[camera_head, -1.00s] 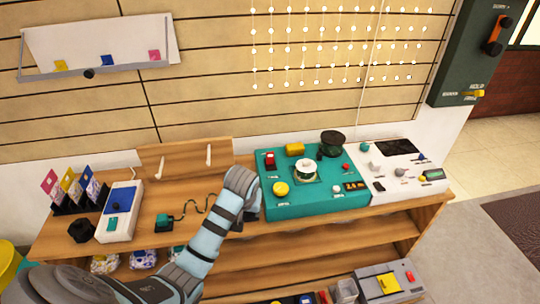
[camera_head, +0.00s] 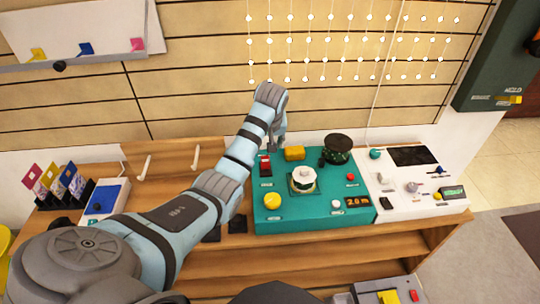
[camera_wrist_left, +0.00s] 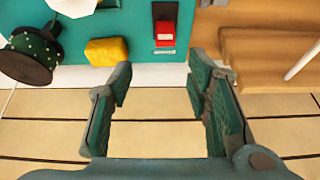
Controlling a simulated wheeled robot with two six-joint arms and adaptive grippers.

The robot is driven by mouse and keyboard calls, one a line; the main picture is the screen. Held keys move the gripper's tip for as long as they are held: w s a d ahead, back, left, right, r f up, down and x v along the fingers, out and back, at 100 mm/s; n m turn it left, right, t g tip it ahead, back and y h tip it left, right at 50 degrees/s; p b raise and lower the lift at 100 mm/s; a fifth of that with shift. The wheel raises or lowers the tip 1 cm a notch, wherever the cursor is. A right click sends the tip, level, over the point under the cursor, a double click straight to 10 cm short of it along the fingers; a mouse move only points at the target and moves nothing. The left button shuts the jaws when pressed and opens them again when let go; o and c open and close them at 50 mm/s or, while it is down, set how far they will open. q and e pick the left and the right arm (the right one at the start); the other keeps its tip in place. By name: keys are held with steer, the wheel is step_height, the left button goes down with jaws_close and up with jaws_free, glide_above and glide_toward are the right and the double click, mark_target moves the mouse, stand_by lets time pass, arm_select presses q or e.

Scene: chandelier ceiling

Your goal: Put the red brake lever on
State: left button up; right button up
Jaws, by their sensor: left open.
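The red brake lever (camera_head: 265,161) is a small red block on a dark plate at the back left corner of the teal console (camera_head: 310,220). It also shows in the left wrist view (camera_wrist_left: 165,30), at the top centre, above a small white label. My left gripper (camera_head: 281,146) hangs near the console's back left corner, close to the lever, partly hidden by its own arm. In the wrist view the left gripper (camera_wrist_left: 160,72) is open and empty, its fingers apart, with the lever beyond the fingertips. My right gripper is not in view.
On the console, a yellow block (camera_head: 294,153) sits beside the lever, with a dark spool (camera_head: 337,149) farther right. A yellow knob (camera_head: 272,201) and a white-topped dial (camera_head: 303,178) stand in front. A white panel (camera_head: 420,205) adjoins the right. The slatted wall is close behind.

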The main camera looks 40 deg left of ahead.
arm_select(q)
steer(key=b, duration=0.2)
glide_above(265, 157)
steer(key=s+d, duration=0.1)
steer(key=s, duration=0.1)
step_height(265, 157, down, 5)
steer(key=b+x, duration=0.1)
steer(key=x, duration=0.3)
steer(key=b+x, duration=0.1)
steer(key=shift+w+d+f+b, duration=0.1)
steer(key=shift+w+f+b, duration=0.25)
steer(key=shift+w, duration=0.05)
steer(key=shift+f, duration=0.25)
steer(key=shift+r, duration=0.1)
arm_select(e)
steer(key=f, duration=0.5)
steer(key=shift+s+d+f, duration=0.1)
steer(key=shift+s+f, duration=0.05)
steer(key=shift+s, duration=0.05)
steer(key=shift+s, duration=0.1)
